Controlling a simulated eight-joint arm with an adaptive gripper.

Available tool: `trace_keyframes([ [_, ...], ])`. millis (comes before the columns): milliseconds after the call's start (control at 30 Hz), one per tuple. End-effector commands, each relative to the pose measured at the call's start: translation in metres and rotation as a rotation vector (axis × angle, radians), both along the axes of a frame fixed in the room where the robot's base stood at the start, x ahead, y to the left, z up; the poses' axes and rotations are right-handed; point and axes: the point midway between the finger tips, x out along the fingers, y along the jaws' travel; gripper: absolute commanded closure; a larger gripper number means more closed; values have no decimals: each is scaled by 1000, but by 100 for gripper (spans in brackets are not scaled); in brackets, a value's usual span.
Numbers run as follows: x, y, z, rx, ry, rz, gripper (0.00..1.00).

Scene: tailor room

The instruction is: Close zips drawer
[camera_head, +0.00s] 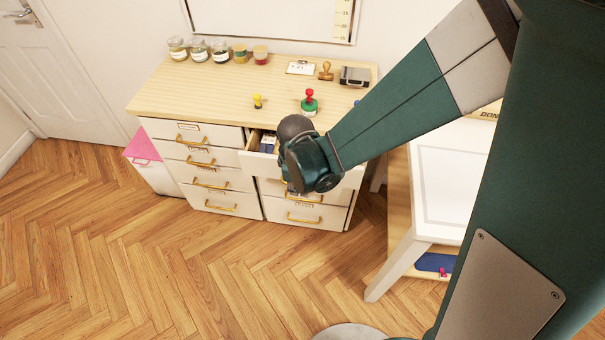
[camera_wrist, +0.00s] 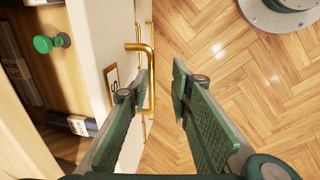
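A drawer (camera_head: 258,160) at the top of the dresser's right column is pulled partly out. Its label cannot be read, so I cannot tell whether it is the zips one. In the wrist view its white front (camera_wrist: 90,38) has a brass handle (camera_wrist: 149,65) and a label holder (camera_wrist: 110,82). My gripper (camera_wrist: 160,93) is open, its two green fingers apart with floor showing between them. The left finger is close to the drawer front and the lower end of the handle; contact cannot be told. In the head view my arm hides most of this drawer and the fingers.
The open drawer holds dark boxes (camera_wrist: 22,70) and a green knobbed item (camera_wrist: 52,43). The dresser top (camera_head: 200,85) bears jars, stamps and a red-and-green item (camera_head: 309,103). The left-column drawers (camera_head: 205,155) look shut. A white table (camera_head: 445,185) stands at right. Floor in front is clear.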

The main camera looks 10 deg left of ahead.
Motion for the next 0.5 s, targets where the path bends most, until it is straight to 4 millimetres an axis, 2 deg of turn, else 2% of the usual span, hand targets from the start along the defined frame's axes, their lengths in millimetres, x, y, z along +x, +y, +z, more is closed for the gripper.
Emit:
trace_keyframes([
  [500,-73,0,0,-1,-1,3,79],
])
